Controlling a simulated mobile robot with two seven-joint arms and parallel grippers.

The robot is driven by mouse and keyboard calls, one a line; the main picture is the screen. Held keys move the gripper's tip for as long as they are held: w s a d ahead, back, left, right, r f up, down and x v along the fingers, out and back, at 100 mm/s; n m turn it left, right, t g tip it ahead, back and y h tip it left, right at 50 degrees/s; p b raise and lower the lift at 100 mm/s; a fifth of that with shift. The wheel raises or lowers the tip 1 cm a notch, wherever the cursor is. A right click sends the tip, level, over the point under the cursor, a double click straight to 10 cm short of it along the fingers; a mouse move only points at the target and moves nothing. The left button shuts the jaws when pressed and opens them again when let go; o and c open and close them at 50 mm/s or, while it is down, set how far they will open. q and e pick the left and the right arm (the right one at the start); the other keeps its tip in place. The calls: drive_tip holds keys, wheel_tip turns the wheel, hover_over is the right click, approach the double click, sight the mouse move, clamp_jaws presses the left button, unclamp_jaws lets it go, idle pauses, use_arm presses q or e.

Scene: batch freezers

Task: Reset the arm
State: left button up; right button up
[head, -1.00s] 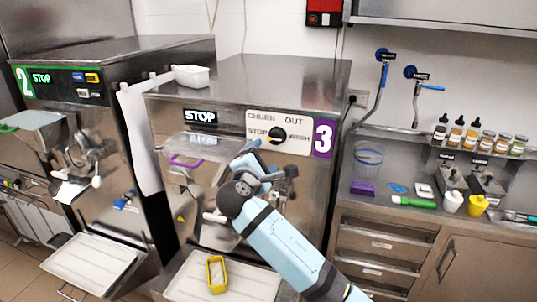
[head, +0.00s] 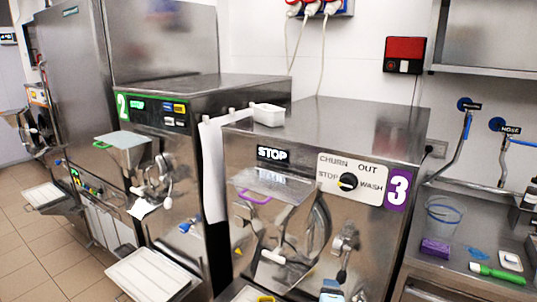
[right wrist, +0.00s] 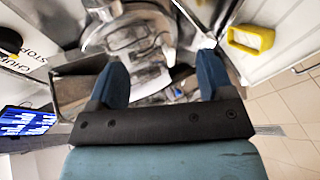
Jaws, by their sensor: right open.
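My right gripper (right wrist: 163,72) is open and empty in the right wrist view, its two blue fingers spread apart in front of a freezer's metal door fittings. In the head view only a small light-blue piece of my arm shows at the bottom edge, and the rest is cut off. Freezer 3 (head: 300,128) stands in front of me, with its dial (head: 348,181) and round front door (head: 312,235). My left arm is not in view.
Freezer 2 (head: 130,170) stands to the left. A counter with a purple block (head: 435,248) and green-handled tool (head: 497,272) is at the right.

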drive_tip(key=s+d+f+m+y, duration=0.1)
drive_tip(key=s+f+m, duration=0.3)
drive_tip(key=s, duration=0.5)
drive_tip(key=s+d+f+m+g+y, duration=0.1)
drive_tip(key=s+f+m+y, duration=0.2)
drive_tip(key=s+f, duration=0.4)
drive_tip(key=s+d+f+m+g+y, duration=0.1)
drive_tip(key=s+f+m, duration=0.4)
drive_tip(key=s, duration=0.7)
drive_tip(key=shift+d+f+y, duration=0.4)
drive_tip(key=shift+d+f, duration=0.05)
drive_tip(key=shift+f, duration=0.1)
